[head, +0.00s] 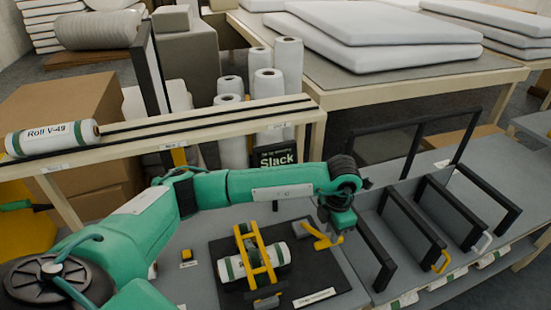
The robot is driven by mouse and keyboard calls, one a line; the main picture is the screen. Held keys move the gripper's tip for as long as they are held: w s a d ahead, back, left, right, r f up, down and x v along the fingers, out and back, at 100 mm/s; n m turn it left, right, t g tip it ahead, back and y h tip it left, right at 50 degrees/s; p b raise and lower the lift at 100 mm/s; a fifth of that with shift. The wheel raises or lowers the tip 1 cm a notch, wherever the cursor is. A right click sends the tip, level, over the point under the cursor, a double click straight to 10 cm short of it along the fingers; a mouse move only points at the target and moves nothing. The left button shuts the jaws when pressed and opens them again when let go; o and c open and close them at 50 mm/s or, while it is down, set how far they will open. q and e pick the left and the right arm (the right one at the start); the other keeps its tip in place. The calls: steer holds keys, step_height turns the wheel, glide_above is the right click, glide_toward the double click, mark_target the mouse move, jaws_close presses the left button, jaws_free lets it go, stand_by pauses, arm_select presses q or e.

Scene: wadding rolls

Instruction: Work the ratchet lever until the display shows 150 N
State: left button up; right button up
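The display (278,158) is a black panel behind the bench. It reads "Slack" in large white letters, with smaller text above too small to read. A white roll with green bands (238,268) lies on a black base plate (226,296) under a yellow frame (265,250). A yellow lever (319,240) sticks out at the right of the plate. My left gripper (338,230) points down right at the lever and overlaps it. Whether its fingers are open, shut or touching the lever cannot be told. My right gripper is not in view.
Black upright frames (412,222) stand on the grey bench right of the plate, some with yellow or white hooks. A small yellow-black block (187,257) sits left of the plate.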

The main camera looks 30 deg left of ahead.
arm_select(q)
steer(key=shift+f+b, duration=1.45)
steer(key=shift+f, duration=0.15)
steer(key=shift+r, duration=0.15)
steer(key=shift+s+d+f+b, duration=1.15)
steer(key=shift+f+b, duration=1.8)
steer(key=shift+f, duration=0.8)
steer(key=shift+w+a+r+p, duration=0.35)
steer(key=shift+r+p, duration=0.3)
steer(key=shift+r, duration=1.1)
steer(key=shift+w+a+r+p, duration=0.4)
steer(key=shift+r+p, duration=0.25)
steer(key=shift+r, duration=1.15)
steer(key=shift+w+a+r+p, duration=0.35)
steer(key=shift+r+p, duration=0.3)
steer(key=shift+r, duration=1.1)
steer(key=shift+f, duration=0.1)
